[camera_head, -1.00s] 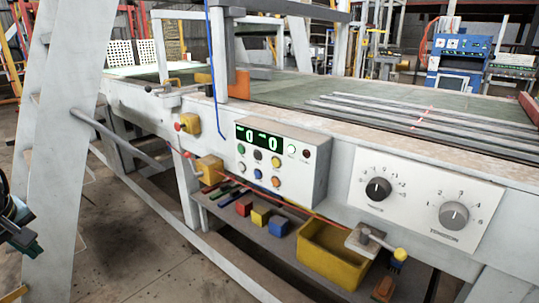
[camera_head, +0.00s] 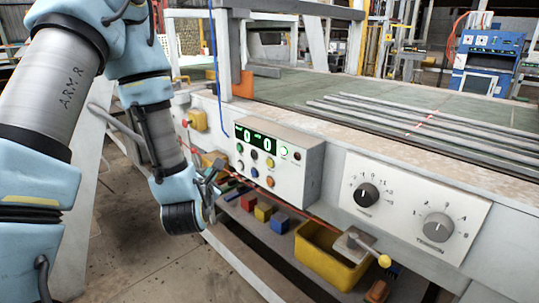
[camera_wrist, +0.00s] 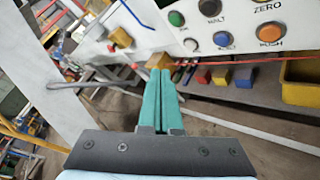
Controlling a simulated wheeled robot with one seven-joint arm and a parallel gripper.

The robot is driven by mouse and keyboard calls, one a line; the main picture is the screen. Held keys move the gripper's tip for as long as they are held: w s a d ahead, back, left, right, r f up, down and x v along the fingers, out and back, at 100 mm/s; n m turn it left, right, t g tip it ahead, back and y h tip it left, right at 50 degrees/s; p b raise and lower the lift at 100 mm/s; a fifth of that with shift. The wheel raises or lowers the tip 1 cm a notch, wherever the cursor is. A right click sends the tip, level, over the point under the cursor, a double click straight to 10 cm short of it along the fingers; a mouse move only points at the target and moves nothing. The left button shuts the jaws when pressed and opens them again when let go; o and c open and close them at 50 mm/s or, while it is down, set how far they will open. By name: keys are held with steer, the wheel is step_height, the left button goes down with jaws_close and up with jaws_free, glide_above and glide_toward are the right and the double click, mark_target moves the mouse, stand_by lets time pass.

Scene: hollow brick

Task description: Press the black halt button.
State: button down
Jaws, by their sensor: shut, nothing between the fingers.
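Neighbouring buttons are green (camera_head: 239,147), blue (camera_head: 254,172) and orange (camera_head: 270,181). A yellow box with a red knob (camera_head: 196,120) is on the frame to the left. Coloured blocks (camera_head: 263,212) and a yellow bin (camera_head: 325,255) sit on the shelf below.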

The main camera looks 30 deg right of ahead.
mark_target(253, 155)
steer(key=shift+s+d+r+n+h, duration=0.2)
steer(key=shift+s+d+n+h, duration=0.15)
steer(key=shift+s+d, duration=0.3)
steer(key=shift+w, duration=0.1)
steer(key=shift+d, duration=0.2)
steer(key=w+d+p, duration=0.1)
steer(key=d, duration=0.7)
steer(key=shift+w+d, duration=0.15)
steer(key=shift+w, duration=0.2)
stand_by(1.4)
steer(key=shift+w+d, duration=0.1)
steer(key=shift+d, duration=0.3)
